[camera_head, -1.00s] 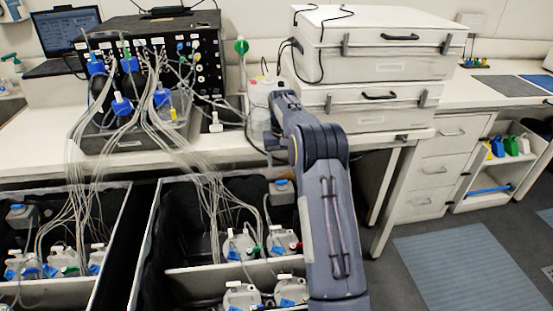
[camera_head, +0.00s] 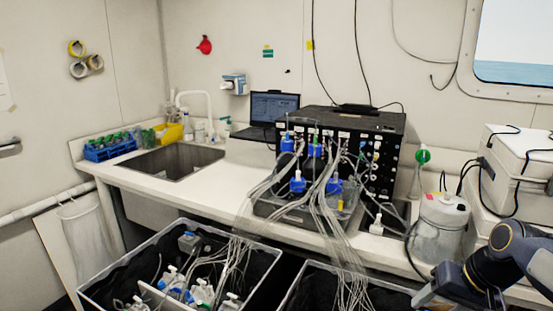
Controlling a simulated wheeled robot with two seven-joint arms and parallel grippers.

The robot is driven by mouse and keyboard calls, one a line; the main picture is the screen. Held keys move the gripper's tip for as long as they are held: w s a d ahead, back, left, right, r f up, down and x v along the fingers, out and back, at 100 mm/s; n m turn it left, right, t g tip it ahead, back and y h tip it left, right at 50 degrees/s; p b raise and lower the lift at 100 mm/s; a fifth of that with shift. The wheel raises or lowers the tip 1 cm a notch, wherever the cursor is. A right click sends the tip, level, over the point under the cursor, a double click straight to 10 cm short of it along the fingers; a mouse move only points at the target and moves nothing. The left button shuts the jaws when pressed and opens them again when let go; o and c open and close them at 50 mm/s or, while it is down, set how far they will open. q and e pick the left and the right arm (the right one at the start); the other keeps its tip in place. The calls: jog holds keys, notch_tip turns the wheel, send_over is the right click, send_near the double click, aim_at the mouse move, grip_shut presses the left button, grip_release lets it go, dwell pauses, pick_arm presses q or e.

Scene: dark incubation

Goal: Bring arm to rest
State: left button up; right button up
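My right arm comes in at the lower right corner, in front of the white boxes and beside the translucent jug (camera_head: 438,230). The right gripper at its end is not clearly visible; the arm's lower part is cut off by the bottom edge. My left arm and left gripper are out of view. The jug stands on the bench just left of and behind the arm.
A black instrument box (camera_head: 345,140) with many tubes stands on the bench (camera_head: 236,190), beside a laptop (camera_head: 272,108). A sink (camera_head: 170,160) and a blue rack (camera_head: 112,148) are farther left. Black bins (camera_head: 262,265) with bottles stand below. White boxes (camera_head: 508,165) stand right.

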jog(key=s+a+f+n+t, duration=0.1)
jog(key=s+a+f, duration=0.1)
jog(key=s+a, duration=0.4)
jog(key=s+a+f+n+t+y+p, duration=0.1)
jog(key=s+a+f, duration=0.1)
jog(key=s+a, duration=0.4)
jog(key=s, duration=0.5)
jog(key=shift+a+n, duration=0.3)
jog(key=shift+a, duration=0.1)
dwell(1.9)
